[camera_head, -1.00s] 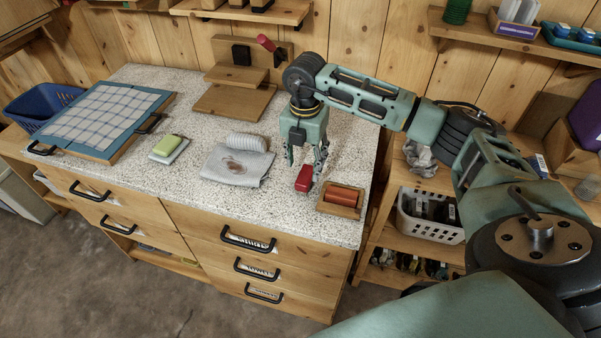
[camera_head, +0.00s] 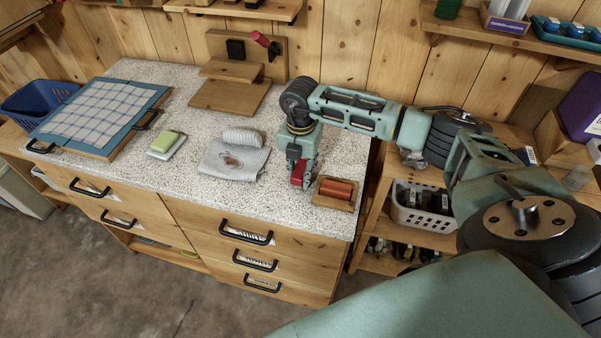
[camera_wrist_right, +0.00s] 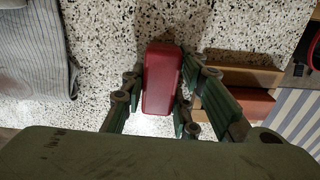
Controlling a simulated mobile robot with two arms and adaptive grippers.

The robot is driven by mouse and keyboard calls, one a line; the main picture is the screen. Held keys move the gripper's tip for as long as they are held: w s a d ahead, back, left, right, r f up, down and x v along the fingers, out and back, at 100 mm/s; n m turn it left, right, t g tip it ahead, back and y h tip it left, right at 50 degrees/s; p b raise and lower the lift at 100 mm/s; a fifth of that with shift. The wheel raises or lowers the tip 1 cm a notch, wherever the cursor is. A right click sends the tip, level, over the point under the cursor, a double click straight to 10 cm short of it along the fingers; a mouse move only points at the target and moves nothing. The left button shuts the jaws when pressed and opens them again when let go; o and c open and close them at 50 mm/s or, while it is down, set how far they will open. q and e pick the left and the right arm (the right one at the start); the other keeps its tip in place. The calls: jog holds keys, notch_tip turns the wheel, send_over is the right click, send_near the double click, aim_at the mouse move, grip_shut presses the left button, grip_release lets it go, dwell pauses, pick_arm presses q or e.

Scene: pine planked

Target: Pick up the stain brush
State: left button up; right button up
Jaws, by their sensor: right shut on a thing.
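The stain brush (camera_head: 297,169) is a small red block near the front right of the speckled counter. It also shows in the wrist view (camera_wrist_right: 162,75), upright in the picture between the fingers. My right gripper (camera_head: 300,179) comes down over it from above and is shut on it, with fingers on both sides in the wrist view. The gripper hides part of the brush in the head view. I cannot tell whether the brush touches the counter (camera_head: 190,205). My left gripper is not in view.
A wooden tray with a red-brown roller (camera_head: 336,188) stands close to the right of the gripper. A stained grey cloth (camera_head: 218,166) lies to the left, with a rolled towel (camera_head: 243,136) behind. A green sponge (camera_head: 165,141) is farther left. The counter's front edge is near.

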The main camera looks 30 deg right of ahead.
aim_at(300, 168)
jog(key=shift+c, duration=0.9)
grip_shut()
jog(key=shift+r+b, duration=0.35)
jog(key=shift+r, duration=0.15)
notch_tip(300, 168, up, 3)
jog(key=shift+w+f+b, duration=0.1)
jog(key=shift+f+b, duration=0.05)
jog(key=shift+b, duration=0.6)
pick_arm(q)
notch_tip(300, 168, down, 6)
jog(key=b, duration=0.4)
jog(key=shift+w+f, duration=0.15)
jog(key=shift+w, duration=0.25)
pick_arm(e)
jog(key=s+d+r, duration=0.4)
jog(key=d+r, duration=0.3)
jog(key=d, duration=0.4)
jog(key=shift+s+r, duration=0.2)
